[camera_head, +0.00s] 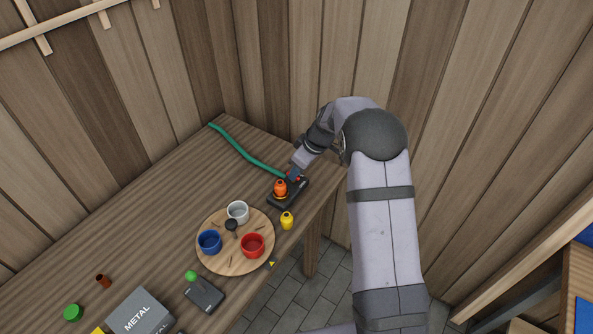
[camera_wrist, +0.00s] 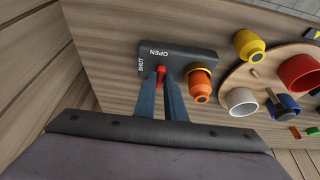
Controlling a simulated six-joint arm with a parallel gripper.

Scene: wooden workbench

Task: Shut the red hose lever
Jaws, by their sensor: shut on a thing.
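The red hose lever (camera_wrist: 160,71) sits on a dark valve block (camera_wrist: 186,58) marked OPEN and SHUT; the block also shows in the head view (camera_head: 289,200). My gripper (camera_wrist: 161,82) is shut on the lever, one blue-grey finger on each side. Only the lever's red end shows, close to the lettering; its exact angle is hidden. In the head view my gripper (camera_head: 295,174) reaches down to the block's far end, where a bit of red shows. An orange fitting (camera_wrist: 201,85) with a yellow ring stands on the same block. A green hose (camera_head: 245,155) runs to the block.
A round wooden tray (camera_head: 235,264) next to the block holds white (camera_head: 238,211), blue (camera_head: 209,242) and red (camera_head: 253,245) cups. A yellow piece (camera_head: 287,221) stands between tray and bench edge. A grey METAL box (camera_head: 139,312) is at the front. The bench's left side is clear.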

